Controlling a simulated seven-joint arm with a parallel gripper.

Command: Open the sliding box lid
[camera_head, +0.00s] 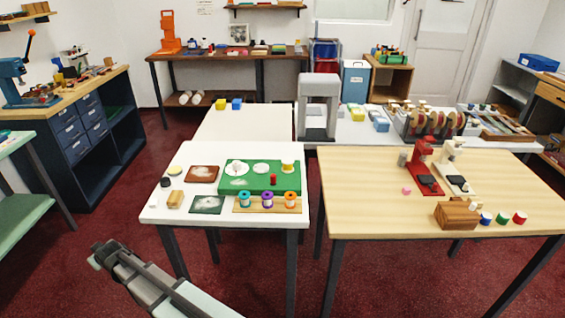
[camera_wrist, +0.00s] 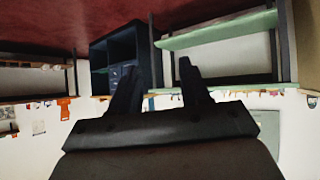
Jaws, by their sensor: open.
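A brown wooden box (camera_head: 457,214) with a striped grain sits near the front edge of the light wood table at the right. It looks like the sliding-lid box, but I cannot make out its lid's edge or whether it is open. My gripper (camera_wrist: 157,70) shows in the wrist view with two dark fingers spread apart and nothing between them. In the head view my arm is at the bottom left, over the red floor, far from the box. The box does not show in the wrist view, which looks upside down across the room.
Blue, green and red-capped cylinders (camera_head: 502,218) stand just right of the box. A red device (camera_head: 424,168) and a cream device (camera_head: 453,170) stand behind it. The white table (camera_head: 155,215), holding spools and a green board (camera_head: 232,182), lies between my arm and the box.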

